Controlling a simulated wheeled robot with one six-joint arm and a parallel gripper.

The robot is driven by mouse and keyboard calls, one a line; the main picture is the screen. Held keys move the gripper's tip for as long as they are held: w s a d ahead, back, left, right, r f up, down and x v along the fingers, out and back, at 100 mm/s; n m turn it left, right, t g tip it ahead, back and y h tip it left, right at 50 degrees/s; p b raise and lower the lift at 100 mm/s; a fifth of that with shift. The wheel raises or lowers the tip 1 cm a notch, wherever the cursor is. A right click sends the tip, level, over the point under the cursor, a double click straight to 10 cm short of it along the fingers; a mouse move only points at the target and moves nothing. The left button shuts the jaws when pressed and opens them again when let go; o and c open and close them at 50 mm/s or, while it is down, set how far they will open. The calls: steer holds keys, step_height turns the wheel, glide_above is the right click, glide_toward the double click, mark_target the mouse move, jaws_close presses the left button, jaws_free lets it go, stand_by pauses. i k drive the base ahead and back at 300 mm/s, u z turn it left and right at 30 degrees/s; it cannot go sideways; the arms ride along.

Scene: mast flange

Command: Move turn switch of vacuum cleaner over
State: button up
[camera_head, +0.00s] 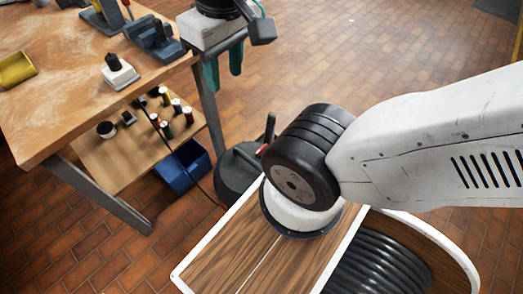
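A dark grey rounded body (238,172) stands on the floor just behind my arm's shoulder joint. It has an upright black part and a small red part at its right side. It may be the vacuum cleaner, but my arm hides part of it and I cannot tell for sure. I cannot make out a turn switch on it. My arm runs from its base out past the right edge of the picture. My gripper is not in view.
A wooden workbench (45,115) at the left holds tools and a yellow bin (15,70). Its lower shelf (125,160) carries several spools, beside a blue crate (184,168). A white block (208,30) sits at its right end. The tiled floor behind my arm is mostly clear.

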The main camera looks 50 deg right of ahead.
mark_target(259, 153)
steer(key=k, duration=0.65)
steer(key=z, duration=0.7)
steer(key=i, duration=0.5)
